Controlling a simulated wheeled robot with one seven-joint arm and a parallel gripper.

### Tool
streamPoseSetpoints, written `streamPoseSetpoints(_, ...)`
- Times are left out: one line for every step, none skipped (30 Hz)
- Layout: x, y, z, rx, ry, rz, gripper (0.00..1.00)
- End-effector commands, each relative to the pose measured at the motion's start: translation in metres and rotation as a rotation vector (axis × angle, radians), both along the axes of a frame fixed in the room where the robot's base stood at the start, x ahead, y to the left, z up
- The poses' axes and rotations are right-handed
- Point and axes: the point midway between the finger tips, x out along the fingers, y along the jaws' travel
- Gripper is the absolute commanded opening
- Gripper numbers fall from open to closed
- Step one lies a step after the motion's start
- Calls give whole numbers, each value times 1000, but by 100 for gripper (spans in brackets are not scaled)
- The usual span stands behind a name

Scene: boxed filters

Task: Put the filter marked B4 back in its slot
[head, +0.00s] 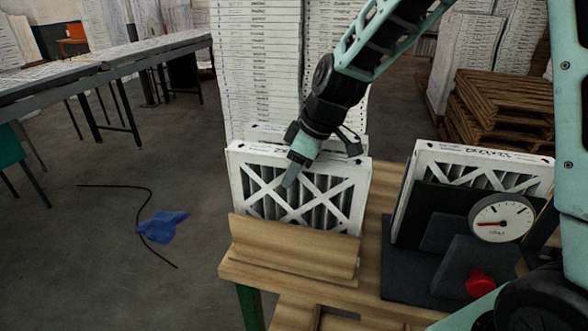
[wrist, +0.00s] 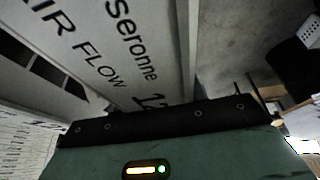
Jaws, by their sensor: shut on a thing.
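A white-framed filter (head: 240,185) with a cross-braced pleated face stands upright in a wooden rack (head: 290,240). My gripper (head: 293,170) is over its top edge, one finger down in front of its face; the other finger is hidden. It is shut on this filter. In the wrist view, my gripper (wrist: 165,125) lies along the bottom, close to a white frame edge (wrist: 120,45) printed "Seronne" and "AIR FLOW". I cannot read a B4 mark in either view. Part of another white frame (head: 262,131) shows just behind the front filter.
At the right, another filter (head: 428,160) stands in a dark fixture (head: 405,275) with a round gauge (head: 502,218) and a red knob (head: 480,284). Tall stacks of filters (head: 255,60) rise behind the rack. A blue cloth (head: 162,226) and black cable lie on the floor.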

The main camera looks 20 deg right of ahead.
Motion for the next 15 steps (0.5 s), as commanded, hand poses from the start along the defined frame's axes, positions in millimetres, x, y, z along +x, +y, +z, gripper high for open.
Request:
streamPoseSetpoints(0,0,0,0,-1,0,0)
streamPoseSetpoints(0,0,0,0,-1,0,0)
streamPoseSetpoints(0,0,0,0,-1,0,0)
streamPoseSetpoints(0,0,0,0,-1,0,0)
streamPoseSetpoints(0,0,0,0,-1,0,0)
streamPoseSetpoints(0,0,0,0,-1,0,0)
streamPoseSetpoints(0,0,0,-1,-1,0,48)
streamPoseSetpoints(0,0,0,-1,-1,0,48)
streamPoseSetpoints(0,0,0,-1,-1,0,48)
streamPoseSetpoints(0,0,0,-1,-1,0,48)
streamPoseSetpoints(0,0,0,-1,-1,0,48)
streamPoseSetpoints(0,0,0,-1,-1,1,48)
streamPoseSetpoints(0,0,0,-1,-1,1,48)
streamPoseSetpoints(0,0,0,-1,-1,1,48)
streamPoseSetpoints(0,0,0,-1,-1,0,48)
